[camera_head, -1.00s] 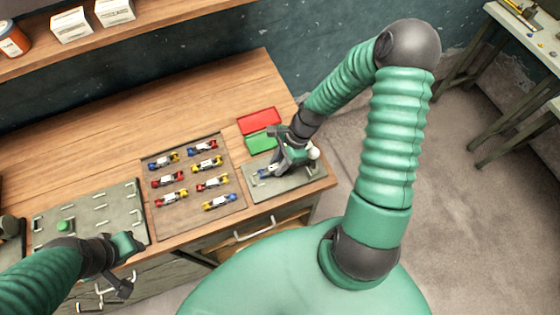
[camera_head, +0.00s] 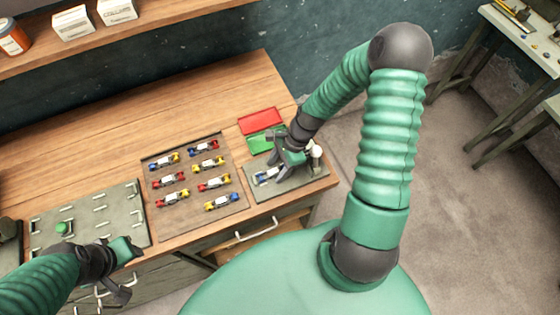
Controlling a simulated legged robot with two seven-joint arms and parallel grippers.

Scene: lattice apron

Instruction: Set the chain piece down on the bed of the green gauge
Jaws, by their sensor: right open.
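A chain piece (camera_head: 266,176), white and blue, lies on the grey-green plate (camera_head: 310,180) at the right end of the bench. This plate carries a pale round knob (camera_head: 316,152) and may be the gauge; its markings are too small to read. My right gripper (camera_head: 280,174) is open, low over the plate, right beside the piece. Its fingers hide part of the plate; whether they touch the piece I cannot tell. My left gripper (camera_head: 130,268) hangs at the front edge of the left plate, away from the piece; its jaws are unclear.
A brown tray (camera_head: 187,186) holds several coloured chain pieces in two columns. A green tray (camera_head: 262,141) and a red tray (camera_head: 261,121) lie behind my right gripper. The left plate (camera_head: 100,203) bears pale hooks and a green knob (camera_head: 63,228). The bench's back is clear.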

